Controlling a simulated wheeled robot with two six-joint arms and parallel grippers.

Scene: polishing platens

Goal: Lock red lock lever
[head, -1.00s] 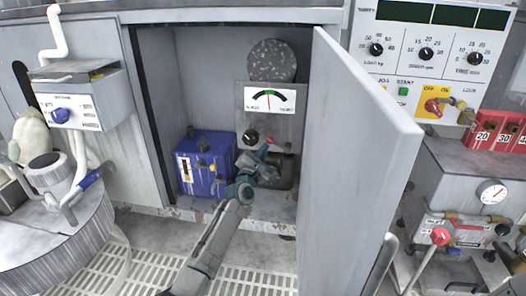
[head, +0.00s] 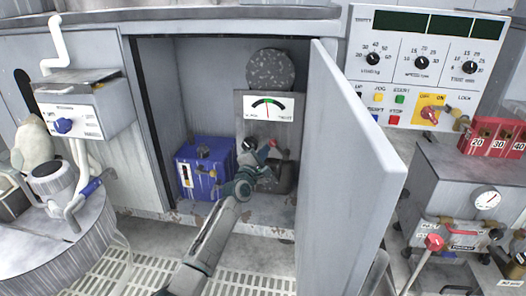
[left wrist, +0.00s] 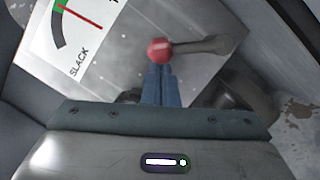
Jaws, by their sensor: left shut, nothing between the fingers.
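The red lock lever is a red ball knob on a grey arm. It shows on the gauge panel in the open cabinet, in the head view (head: 272,144) and in the left wrist view (left wrist: 160,50), where its arm runs right from the ball. My left gripper (head: 265,151) is inside the cabinet with its fingers shut and empty. In the left wrist view its fingertips (left wrist: 160,68) are right at the lower edge of the red ball; I cannot tell whether they touch it. My right gripper is not in view.
The slack gauge (head: 269,107) sits above the lever. A blue box (head: 204,170) stands left of my gripper. The open cabinet door (head: 352,165) stands close on the right. A control panel (head: 425,65) and a red numbered block (head: 492,137) are beyond it.

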